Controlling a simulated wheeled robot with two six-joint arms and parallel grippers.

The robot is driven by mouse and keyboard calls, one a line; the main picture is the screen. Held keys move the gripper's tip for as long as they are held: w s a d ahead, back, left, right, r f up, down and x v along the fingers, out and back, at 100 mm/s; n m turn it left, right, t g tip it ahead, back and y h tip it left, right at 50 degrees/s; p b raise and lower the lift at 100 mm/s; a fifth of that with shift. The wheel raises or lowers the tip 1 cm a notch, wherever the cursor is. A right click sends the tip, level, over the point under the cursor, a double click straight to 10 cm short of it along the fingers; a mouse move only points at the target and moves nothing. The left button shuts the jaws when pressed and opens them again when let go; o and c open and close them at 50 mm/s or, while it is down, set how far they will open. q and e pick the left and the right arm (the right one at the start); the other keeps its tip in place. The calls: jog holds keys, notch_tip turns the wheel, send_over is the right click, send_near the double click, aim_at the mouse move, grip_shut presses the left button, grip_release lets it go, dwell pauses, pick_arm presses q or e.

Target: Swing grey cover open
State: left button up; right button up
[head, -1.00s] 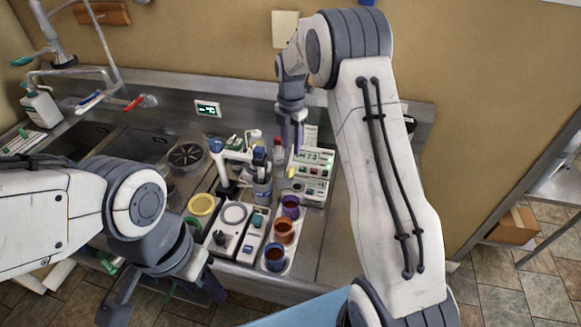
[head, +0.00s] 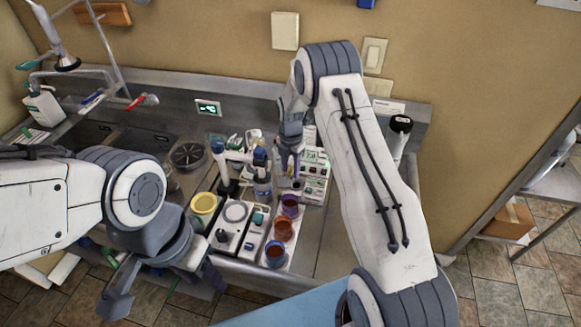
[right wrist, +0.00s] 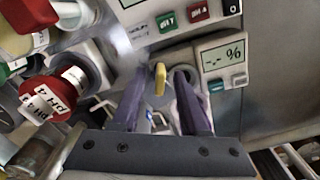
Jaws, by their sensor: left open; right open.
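In the right wrist view a grey rounded part (right wrist: 184,72), which looks like the grey cover, sits beside a panel reading "-.- %" (right wrist: 222,57). A yellow tab (right wrist: 160,78) shows between my fingers. My right gripper (right wrist: 161,92) is open, its fingers reaching towards the tab and the grey part; I cannot tell whether they touch. The right finger partly hides the grey part. In the head view my right gripper (head: 289,168) is over the white instrument (head: 315,178), hiding part of it. My left gripper (head: 165,287) is open and empty at the counter's front edge.
A red-capped bottle (right wrist: 45,100) stands left of my right fingers. In the head view several coloured cups (head: 283,229) stand in front of the instrument, with a yellow-rimmed cup (head: 204,203) to the left. The sink lies further left. Bare steel counter (head: 335,240) shows to the right.

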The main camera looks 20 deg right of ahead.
grip_shut()
dwell(1.4)
